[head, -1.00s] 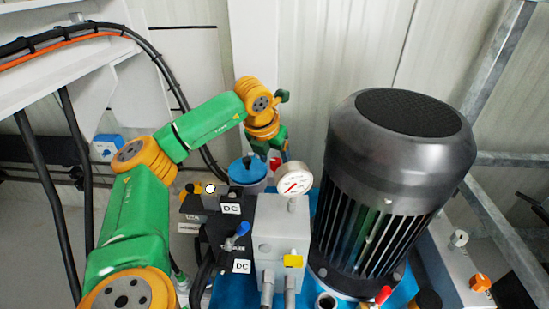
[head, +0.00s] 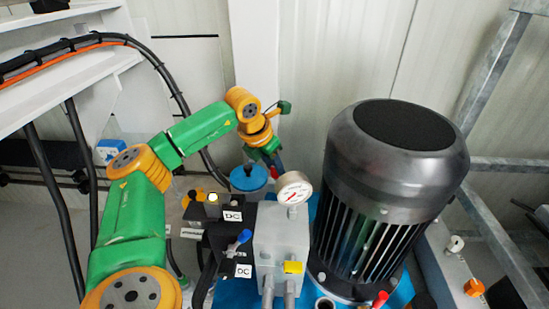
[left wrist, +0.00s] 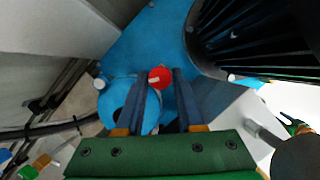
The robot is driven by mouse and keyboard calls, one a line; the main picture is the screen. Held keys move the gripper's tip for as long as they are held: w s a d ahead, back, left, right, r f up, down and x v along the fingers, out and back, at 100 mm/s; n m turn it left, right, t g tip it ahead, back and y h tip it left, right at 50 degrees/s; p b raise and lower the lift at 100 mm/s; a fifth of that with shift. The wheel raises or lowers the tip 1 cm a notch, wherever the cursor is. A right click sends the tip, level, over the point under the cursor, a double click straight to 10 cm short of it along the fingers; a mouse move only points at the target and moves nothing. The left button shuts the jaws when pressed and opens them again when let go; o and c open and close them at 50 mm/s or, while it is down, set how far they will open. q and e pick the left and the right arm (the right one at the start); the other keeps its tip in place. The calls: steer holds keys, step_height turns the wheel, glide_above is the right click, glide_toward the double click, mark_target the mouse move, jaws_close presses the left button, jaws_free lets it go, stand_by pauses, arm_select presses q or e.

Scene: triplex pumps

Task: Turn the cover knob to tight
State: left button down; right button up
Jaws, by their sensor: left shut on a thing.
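A round red knob (left wrist: 160,77) with a pale mark on its top shows in the left wrist view, between the dark blue fingertips of my left gripper (left wrist: 165,78). The left gripper is shut on this red knob. In the head view, my left gripper (head: 276,166) reaches down behind the pressure gauge, and the knob is mostly hidden there. A round blue cover (head: 248,179) with a black piece on top is just left of the gripper; it also shows in the left wrist view (left wrist: 115,98). My right gripper is not in view.
The pressure gauge (head: 294,188) on its grey block (head: 281,240) stands close in front of the gripper. A large dark motor (head: 392,185) stands to the right. Black blocks with DC labels (head: 233,216) and a blue lever are in front. Cables hang at the left.

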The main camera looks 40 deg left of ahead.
arm_select(q)
steer(key=m+p, duration=0.1)
steer(key=m, duration=0.1)
steer(key=m+h+p, duration=0.1)
steer(key=p, duration=0.1)
steer(key=shift+a+r+m, duration=0.15)
steer(key=shift+r+m, duration=0.15)
steer(key=shift+m, duration=0.1)
steer(key=shift+m+h+p, duration=0.6)
steer(key=shift+m+p, duration=0.3)
steer(key=shift+w+f+m+g+h+p, duration=0.15)
steer(key=shift+m+g+h+p, duration=0.3)
steer(key=shift+m, duration=0.45)
steer(key=shift+a+f+m+g, duration=0.1)
steer(key=shift+m+g, duration=0.15)
steer(key=shift+m, duration=0.85)
steer(key=shift+m+g+h, duration=0.3)
steer(key=shift+m+h, duration=0.15)
steer(key=shift+m, duration=0.75)
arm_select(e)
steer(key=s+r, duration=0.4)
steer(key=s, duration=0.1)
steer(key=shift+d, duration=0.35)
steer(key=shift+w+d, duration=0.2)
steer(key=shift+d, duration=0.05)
arm_select(q)
steer(key=c, duration=0.5)
jaws_free()
